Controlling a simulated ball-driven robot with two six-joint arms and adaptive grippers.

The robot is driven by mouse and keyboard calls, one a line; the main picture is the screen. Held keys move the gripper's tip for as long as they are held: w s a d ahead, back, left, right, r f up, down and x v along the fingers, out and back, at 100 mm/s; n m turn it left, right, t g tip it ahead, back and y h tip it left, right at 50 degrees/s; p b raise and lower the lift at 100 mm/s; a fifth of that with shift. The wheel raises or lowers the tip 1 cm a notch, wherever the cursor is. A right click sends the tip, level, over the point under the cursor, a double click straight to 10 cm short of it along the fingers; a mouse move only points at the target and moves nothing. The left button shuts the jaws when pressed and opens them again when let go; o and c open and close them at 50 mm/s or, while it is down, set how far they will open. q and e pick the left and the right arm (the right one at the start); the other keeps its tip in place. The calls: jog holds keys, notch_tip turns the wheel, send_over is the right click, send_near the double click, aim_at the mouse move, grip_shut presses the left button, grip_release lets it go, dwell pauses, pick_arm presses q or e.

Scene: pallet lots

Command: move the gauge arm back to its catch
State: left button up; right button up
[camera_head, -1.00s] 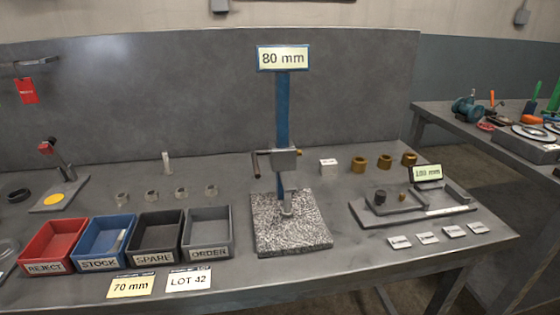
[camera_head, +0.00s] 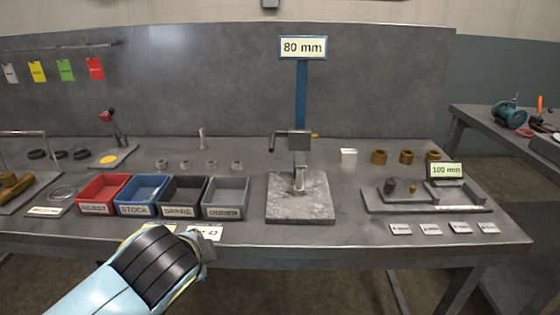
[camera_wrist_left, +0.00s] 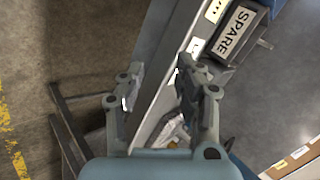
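The gauge stand is a blue column (camera_head: 301,95) with an 80 mm sign (camera_head: 303,47) on a grey stone-like base (camera_head: 300,205). A grey block (camera_head: 293,141) on the column has a dark handle to its left and a small brass knob to its right. I take this as the gauge arm; a catch cannot be made out. A metal post stands below it on the base. My left gripper (camera_head: 208,246) is at the bench's front edge, left of the stand and apart from it. In the left wrist view its fingers (camera_wrist_left: 155,80) are spread and empty. My right gripper is not in view.
Red (camera_head: 103,180), blue (camera_head: 141,185), dark (camera_head: 182,188) and grey (camera_head: 226,190) bins stand left of the gauge. A red-knobbed lever (camera_head: 106,116) stands behind them. A 100 mm fixture (camera_head: 425,208) and several small plates are at right.

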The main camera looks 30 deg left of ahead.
pick_arm(q)
notch_tip(320, 180, up, 5)
jog(key=w+m+t+y, duration=0.1)
jog(key=w+m+y, duration=0.1)
jog(key=w+m, duration=0.1)
jog(key=m+t+y, duration=0.1)
jog(key=m+t, duration=0.7)
jog(key=m, duration=1)
send_near(273, 135)
jog(key=x, duration=0.8)
jog(key=shift+f, duration=0.3)
jog(key=shift+c, duration=0.2)
grip_shut()
jog(key=shift+p, duration=0.3)
